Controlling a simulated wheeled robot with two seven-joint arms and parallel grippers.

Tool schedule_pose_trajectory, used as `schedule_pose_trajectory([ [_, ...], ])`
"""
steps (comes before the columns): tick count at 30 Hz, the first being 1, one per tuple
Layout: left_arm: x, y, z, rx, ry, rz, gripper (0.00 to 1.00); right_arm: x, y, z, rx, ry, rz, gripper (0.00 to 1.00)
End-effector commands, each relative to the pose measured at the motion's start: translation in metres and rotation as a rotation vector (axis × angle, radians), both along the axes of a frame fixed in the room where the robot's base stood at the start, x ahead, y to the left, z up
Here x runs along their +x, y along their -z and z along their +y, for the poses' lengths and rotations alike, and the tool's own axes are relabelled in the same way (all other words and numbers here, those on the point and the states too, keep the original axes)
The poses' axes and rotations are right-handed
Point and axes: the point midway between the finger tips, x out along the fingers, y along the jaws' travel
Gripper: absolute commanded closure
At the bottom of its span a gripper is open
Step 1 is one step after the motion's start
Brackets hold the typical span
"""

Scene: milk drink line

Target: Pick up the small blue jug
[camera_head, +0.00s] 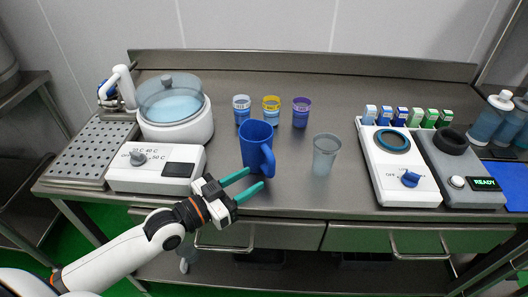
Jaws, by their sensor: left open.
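The small blue jug (257,148) stands upright near the middle of the steel counter, its handle toward the front right. My left gripper (256,180) reaches in from the lower left with its two green fingers spread. The fingers are at the front of the jug, low beside its handle; whether they touch it cannot be told. Nothing is seen held between them. My right gripper is not in view.
A clear grey cup (325,154) stands right of the jug. A white heating pot (177,126) with a control box (157,169) is at left. Small lidded jars, including a yellow-lidded one (271,110), stand behind. A white dial device (398,166) is at right.

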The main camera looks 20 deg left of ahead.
Motion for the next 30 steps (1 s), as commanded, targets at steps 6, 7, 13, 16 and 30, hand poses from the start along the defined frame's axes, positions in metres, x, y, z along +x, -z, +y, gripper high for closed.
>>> schedule_pose_trajectory([
  [6, 0.026, -0.002, -0.017, -0.001, 0.000, -0.002, 0.60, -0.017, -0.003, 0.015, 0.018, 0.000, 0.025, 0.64],
  [7, 0.028, -0.001, -0.018, -0.001, 0.000, -0.001, 0.60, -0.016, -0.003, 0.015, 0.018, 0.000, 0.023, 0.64],
  [13, 0.040, -0.003, -0.027, -0.002, 0.000, 0.000, 0.60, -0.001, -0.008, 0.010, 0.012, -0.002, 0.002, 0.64],
  [16, 0.053, -0.006, -0.037, -0.003, 0.000, -0.001, 0.60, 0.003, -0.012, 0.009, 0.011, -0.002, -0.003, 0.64],
  [30, 0.073, -0.003, -0.050, 0.003, 0.000, 0.001, 0.63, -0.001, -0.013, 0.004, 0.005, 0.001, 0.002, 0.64],
])
